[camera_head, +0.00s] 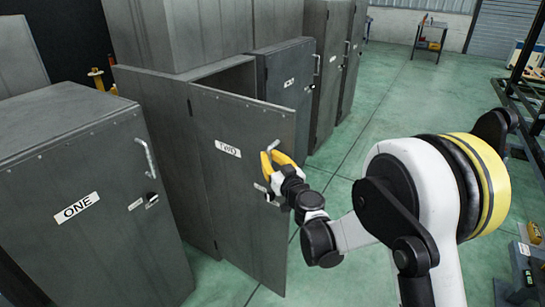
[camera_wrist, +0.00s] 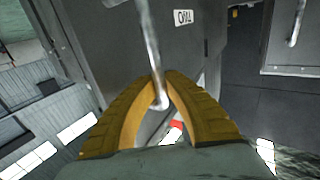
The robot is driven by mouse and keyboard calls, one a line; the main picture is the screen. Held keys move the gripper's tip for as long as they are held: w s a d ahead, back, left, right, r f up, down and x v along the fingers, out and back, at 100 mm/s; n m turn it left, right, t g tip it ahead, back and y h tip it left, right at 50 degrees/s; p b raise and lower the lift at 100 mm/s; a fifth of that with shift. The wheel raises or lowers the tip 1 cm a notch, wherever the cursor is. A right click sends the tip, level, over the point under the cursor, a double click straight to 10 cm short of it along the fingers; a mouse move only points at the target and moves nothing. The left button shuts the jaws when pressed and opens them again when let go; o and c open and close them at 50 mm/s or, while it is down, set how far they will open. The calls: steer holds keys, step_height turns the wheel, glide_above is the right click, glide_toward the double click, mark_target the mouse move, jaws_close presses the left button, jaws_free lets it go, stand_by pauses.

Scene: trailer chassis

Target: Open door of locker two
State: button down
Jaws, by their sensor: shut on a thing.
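The door of locker two (camera_head: 235,190) is grey with a white "TWO" label, and it stands partly open, swung out from its locker body. The label also shows in the wrist view (camera_wrist: 184,17). My gripper (camera_head: 270,160) has yellow fingers and is at the door's handle, near the free edge. In the wrist view the yellow fingers (camera_wrist: 162,92) are closed around the lower end of the metal bar handle (camera_wrist: 150,45). Part of the handle is hidden by the fingers.
Locker one (camera_head: 80,210) stands at the left with its door shut. More grey lockers (camera_head: 290,75) stand behind the open door. The green floor (camera_head: 400,90) is clear at the middle right. A black rack (camera_head: 520,100) stands at the far right.

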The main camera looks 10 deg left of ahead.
steer(key=shift+d, duration=0.2)
steer(key=c, duration=1.4)
jaws_free()
steer(key=shift+d, duration=0.15)
steer(key=v, duration=1.2)
